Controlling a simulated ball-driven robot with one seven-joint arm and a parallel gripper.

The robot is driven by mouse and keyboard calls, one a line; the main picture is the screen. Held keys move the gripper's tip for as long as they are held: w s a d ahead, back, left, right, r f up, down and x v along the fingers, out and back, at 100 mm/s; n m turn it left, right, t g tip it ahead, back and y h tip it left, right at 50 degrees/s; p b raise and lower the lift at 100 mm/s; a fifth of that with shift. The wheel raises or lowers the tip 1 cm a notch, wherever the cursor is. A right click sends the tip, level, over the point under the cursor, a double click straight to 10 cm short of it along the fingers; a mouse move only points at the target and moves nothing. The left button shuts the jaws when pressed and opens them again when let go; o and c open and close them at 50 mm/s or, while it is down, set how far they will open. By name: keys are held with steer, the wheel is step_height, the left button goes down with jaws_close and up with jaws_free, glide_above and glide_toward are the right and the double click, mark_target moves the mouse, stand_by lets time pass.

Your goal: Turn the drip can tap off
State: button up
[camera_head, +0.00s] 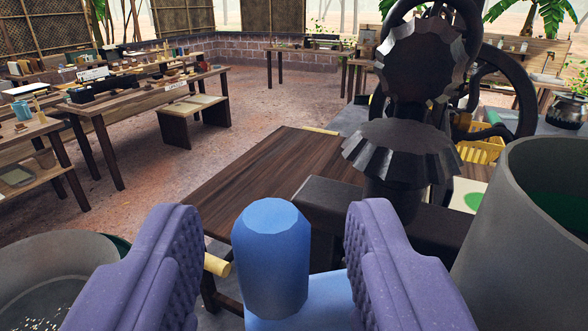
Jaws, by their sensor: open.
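My gripper (273,213) shows at the bottom of the view, with two purple ribbed fingers spread wide apart. A blue rounded block stands between the fingers; I cannot tell if it is part of my own body. Neither finger visibly closes on anything. A large grey can (515,250) with a dark green inside stands close on the right, cut off by the frame edge. I cannot tell whether it is the drip can. I cannot make out a tap on it or anywhere else in view.
A dark roller machine with bevel gears (405,160) and a handwheel stands ahead right, beside a wooden table (285,175). Another grey vessel (45,265) with white specks is at lower left. Long cluttered tables (150,85) line the left. Brown floor (270,105) lies open between.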

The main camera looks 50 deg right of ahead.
steer(key=shift+x, duration=1)
jaws_close()
steer(key=shift+s+a+n+t+y+b, duration=0.2)
steer(key=shift+s+n+t+y+b, duration=0.05)
steer(key=shift+n+t+y+b, duration=0.5)
steer(key=shift+s+a+n+t+y+b, duration=0.25)
steer(key=shift+n+t+y+b, duration=0.3)
steer(key=shift+n+t+y, duration=0.3)
jaws_free()
steer(key=b+v, duration=0.1)
steer(key=v, duration=0.6)
steer(key=shift+s, duration=0.3)
